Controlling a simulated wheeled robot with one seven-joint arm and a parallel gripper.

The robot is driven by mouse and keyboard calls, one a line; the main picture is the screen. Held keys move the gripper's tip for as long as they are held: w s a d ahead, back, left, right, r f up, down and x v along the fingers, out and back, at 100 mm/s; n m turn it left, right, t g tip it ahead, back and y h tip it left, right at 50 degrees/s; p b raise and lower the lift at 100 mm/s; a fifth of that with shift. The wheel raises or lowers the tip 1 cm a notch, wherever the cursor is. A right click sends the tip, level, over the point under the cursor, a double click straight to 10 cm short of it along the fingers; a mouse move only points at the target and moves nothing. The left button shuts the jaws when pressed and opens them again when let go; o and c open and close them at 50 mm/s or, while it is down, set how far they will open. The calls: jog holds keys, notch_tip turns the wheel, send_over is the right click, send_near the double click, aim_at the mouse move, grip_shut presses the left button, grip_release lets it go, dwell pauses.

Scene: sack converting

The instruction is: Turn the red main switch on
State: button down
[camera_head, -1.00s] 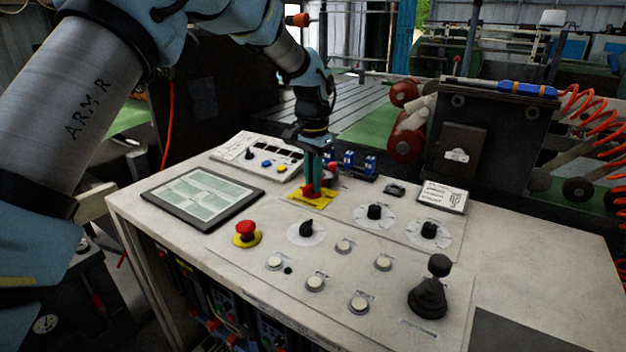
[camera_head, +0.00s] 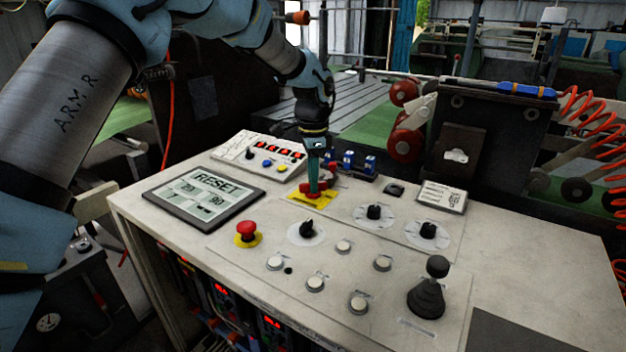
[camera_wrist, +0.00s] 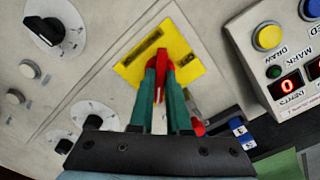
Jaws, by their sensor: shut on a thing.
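The red main switch (camera_wrist: 161,75) sits on a yellow plate (camera_wrist: 186,52) on the console. In the head view the yellow plate (camera_head: 325,199) lies at the console's back, with red switch parts (camera_head: 306,188) showing beside the fingers. My gripper (camera_head: 314,191) points down onto the switch, its green fingers shut on the red handle. In the wrist view my gripper (camera_wrist: 161,70) has a finger on each side of the handle, which hides part of the switch. The display (camera_head: 204,192) is lit and reads RESET with numbers below.
A red emergency button (camera_head: 247,231), black knobs (camera_head: 373,212), pale push buttons (camera_head: 315,284) and a black joystick (camera_head: 431,290) stand on the console. A small panel (camera_head: 258,155) with lit red digits stands at the back left. Blue parts (camera_head: 350,161) stand close behind my gripper.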

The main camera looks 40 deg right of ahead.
dwell(0.4)
jog(key=c, duration=0.9)
grip_release()
notch_tip(320, 180, up, 11)
jog(key=b, duration=0.2)
jog(key=shift+b, duration=0.4)
jog(key=shift+f, duration=0.1)
